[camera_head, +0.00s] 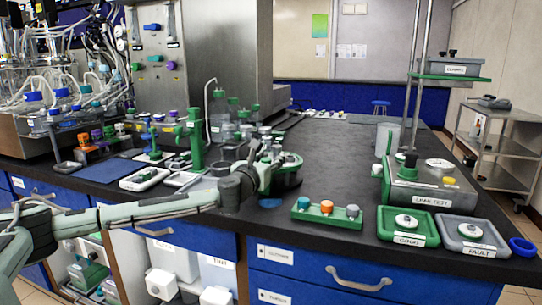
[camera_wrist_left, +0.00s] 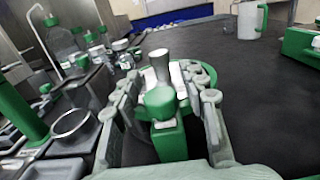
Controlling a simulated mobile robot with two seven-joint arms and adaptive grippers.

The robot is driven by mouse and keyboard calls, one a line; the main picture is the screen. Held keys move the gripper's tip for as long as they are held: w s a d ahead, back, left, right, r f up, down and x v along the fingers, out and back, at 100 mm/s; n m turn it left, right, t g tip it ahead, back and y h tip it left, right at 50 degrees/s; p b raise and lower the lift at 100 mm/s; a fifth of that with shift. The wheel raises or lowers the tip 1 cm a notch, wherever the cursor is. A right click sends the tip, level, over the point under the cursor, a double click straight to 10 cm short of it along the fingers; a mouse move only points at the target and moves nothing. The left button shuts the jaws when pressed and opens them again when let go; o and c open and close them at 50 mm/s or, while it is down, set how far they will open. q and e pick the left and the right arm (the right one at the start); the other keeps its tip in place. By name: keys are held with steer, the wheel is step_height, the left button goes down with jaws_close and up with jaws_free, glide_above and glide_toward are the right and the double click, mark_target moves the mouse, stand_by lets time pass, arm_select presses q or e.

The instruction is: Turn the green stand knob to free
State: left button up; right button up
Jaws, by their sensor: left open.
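My left gripper (camera_head: 272,158) is over the black bench, at a green stand (camera_head: 290,178) that it partly hides in the head view. In the left wrist view my left gripper (camera_wrist_left: 162,88) is open, with one finger on each side of a green knob (camera_wrist_left: 160,101) with a grey flared top. The knob sits above a green block (camera_wrist_left: 170,140), part of the stand. Contact between the fingers and the knob cannot be told. The knob's turn position cannot be read. My right gripper is out of view.
A green block with coloured knobs (camera_head: 327,212) lies right of the gripper. Beyond it are the leak test box (camera_head: 417,190), a GOOD tray (camera_head: 408,239) and a FAULT tray (camera_head: 472,247). A tall green stand (camera_head: 195,140) and glassware crowd the left.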

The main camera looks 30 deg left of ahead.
arm_select(q)
steer(key=shift+w+a, duration=0.1)
steer(key=shift+w, duration=0.45)
steer(key=shift+c, duration=0.3)
jaws_close()
